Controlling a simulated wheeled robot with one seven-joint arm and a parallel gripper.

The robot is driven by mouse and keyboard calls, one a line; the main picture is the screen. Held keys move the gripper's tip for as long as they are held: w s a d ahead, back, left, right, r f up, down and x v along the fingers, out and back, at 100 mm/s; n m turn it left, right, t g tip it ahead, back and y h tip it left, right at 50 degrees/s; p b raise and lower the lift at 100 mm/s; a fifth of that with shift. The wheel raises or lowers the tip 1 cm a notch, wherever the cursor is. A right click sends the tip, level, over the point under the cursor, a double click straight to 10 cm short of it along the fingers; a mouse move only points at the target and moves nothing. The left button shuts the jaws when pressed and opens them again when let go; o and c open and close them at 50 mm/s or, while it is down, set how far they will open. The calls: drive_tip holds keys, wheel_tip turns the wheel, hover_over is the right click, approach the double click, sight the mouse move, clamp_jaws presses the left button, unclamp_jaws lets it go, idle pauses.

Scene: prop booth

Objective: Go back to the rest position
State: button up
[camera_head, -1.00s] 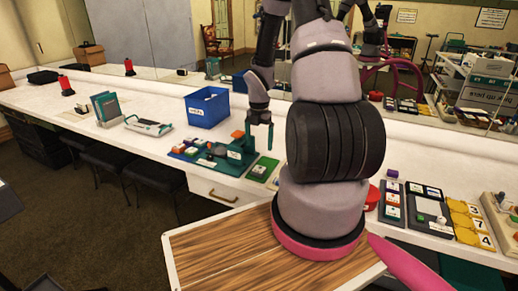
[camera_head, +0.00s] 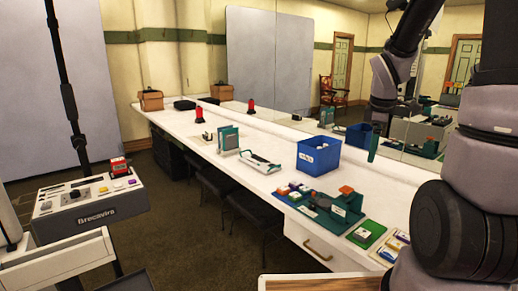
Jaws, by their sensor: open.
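My arm stands along the right side of the view, with its upper links cut off by the frame edge. My gripper (camera_head: 379,138) hangs down to the right of the blue bin, in front of the mirror. It is small and partly lost against the dark reflections. It is open and I see nothing held in it. It appears clear of the bin and of the counter.
A long white counter (camera_head: 215,155) carries a blue bin (camera_head: 318,157), a teal-based board with small blocks (camera_head: 335,208), a green card (camera_head: 366,234) and a red-topped item (camera_head: 199,115). A grey cart (camera_head: 92,204) stands at left.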

drive_tip(key=s+a+r+m+t+y, duration=0.1)
drive_tip(key=s+a+r+m, duration=0.3)
drive_tip(key=s+r+m, duration=0.4)
drive_tip(key=s+a+r+m+t+y, duration=0.1)
drive_tip(key=s+a+r+m+t, duration=0.2)
drive_tip(key=s+a+r+m, duration=0.2)
drive_tip(key=s+r+m, duration=0.3)
drive_tip(key=r, duration=0.1)
drive_tip(key=shift+s+m+t+y, duration=0.25)
drive_tip(key=shift+m+t+y, duration=0.05)
drive_tip(key=shift+y, duration=0.1)
drive_tip(key=shift+a, duration=0.1)
